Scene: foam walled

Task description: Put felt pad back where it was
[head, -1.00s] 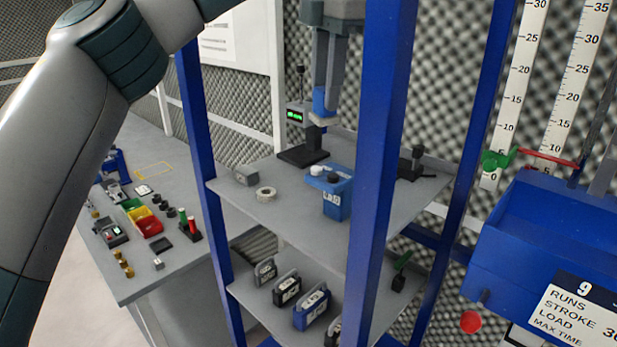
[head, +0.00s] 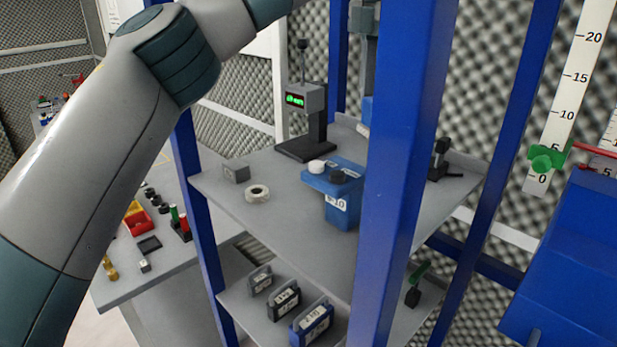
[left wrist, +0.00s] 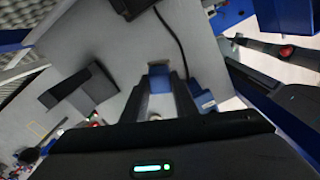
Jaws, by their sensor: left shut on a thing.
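My left gripper (head: 366,75) hangs over the upper shelf (head: 285,220), partly hidden by the blue front post. It is shut on a small blue piece (head: 367,108) with a pale underside (head: 363,130), which looks like the felt pad. In the left wrist view the blue piece (left wrist: 159,69) sits between the tips of the two dark fingers (left wrist: 160,88), above the grey shelf. I cannot tell from the head view whether it touches the shelf. My right gripper is not in view.
On the upper shelf are a stand with a green display (head: 305,115), a grey block (head: 236,171), a white ring (head: 257,193) and a blue container (head: 342,205) with a white and a black knob. The blue post (head: 398,150) stands in front. The shelf's front left is clear.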

